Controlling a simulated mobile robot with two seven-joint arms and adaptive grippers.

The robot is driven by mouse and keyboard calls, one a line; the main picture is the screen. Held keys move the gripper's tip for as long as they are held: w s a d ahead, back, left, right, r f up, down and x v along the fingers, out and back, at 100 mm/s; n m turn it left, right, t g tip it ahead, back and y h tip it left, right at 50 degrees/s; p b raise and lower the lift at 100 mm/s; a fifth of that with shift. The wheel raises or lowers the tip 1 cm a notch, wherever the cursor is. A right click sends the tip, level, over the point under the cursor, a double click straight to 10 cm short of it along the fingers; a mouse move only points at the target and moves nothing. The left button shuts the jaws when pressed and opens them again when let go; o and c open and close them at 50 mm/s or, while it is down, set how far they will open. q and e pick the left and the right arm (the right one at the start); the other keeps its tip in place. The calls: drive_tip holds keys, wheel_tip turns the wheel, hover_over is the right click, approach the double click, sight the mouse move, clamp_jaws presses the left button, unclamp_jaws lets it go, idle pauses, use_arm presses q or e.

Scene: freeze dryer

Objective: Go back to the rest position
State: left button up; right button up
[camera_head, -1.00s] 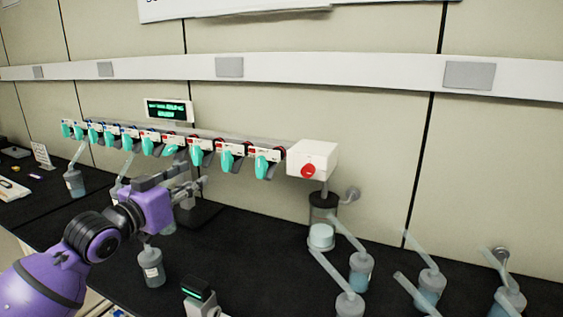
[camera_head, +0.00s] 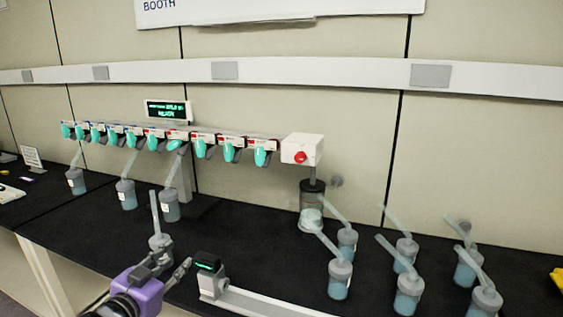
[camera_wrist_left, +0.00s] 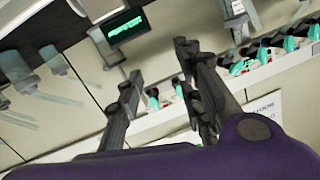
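My left gripper (camera_head: 170,268) is low at the front left of the bench in the head view, below the manifold. In the left wrist view its two fingers (camera_wrist_left: 160,100) are spread with nothing between them, so it is open and empty. A flask with a slanted tube (camera_head: 160,243) stands just behind the fingers in the head view; whether they touch it is hard to tell. The freeze dryer manifold (camera_head: 215,138) carries a row of teal valve handles and ends in a white box with a red knob (camera_head: 300,157). My right gripper is not in view.
Several flasks stand at the right, including one (camera_head: 340,278) near the dark-topped cylinder (camera_head: 312,205). Other flasks (camera_head: 126,195) stand under the manifold. A small device with a green display (camera_head: 210,282) is close right of my gripper. The black bench (camera_head: 250,240) has bare room mid-bench.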

use_arm(q)
drive_tip(key=s+d+f+n+g+y, duration=0.1)
drive_tip(key=s+d+f+g, duration=0.15)
drive_tip(key=s+f, duration=1.15)
drive_tip(key=s+d+f+n+g+y, duration=0.2)
drive_tip(key=s+f+g, duration=0.1)
drive_tip(key=s+f, duration=1.1)
drive_tip(key=s+d+f+n+g, duration=0.1)
drive_tip(key=s+f, duration=0.2)
drive_tip(key=s, duration=0.3)
drive_tip(key=s+d+f+g, duration=0.1)
drive_tip(key=s+f, duration=0.2)
drive_tip(key=s, duration=0.4)
drive_tip(key=shift+f+n, duration=0.35)
drive_tip(key=shift+n, duration=0.05)
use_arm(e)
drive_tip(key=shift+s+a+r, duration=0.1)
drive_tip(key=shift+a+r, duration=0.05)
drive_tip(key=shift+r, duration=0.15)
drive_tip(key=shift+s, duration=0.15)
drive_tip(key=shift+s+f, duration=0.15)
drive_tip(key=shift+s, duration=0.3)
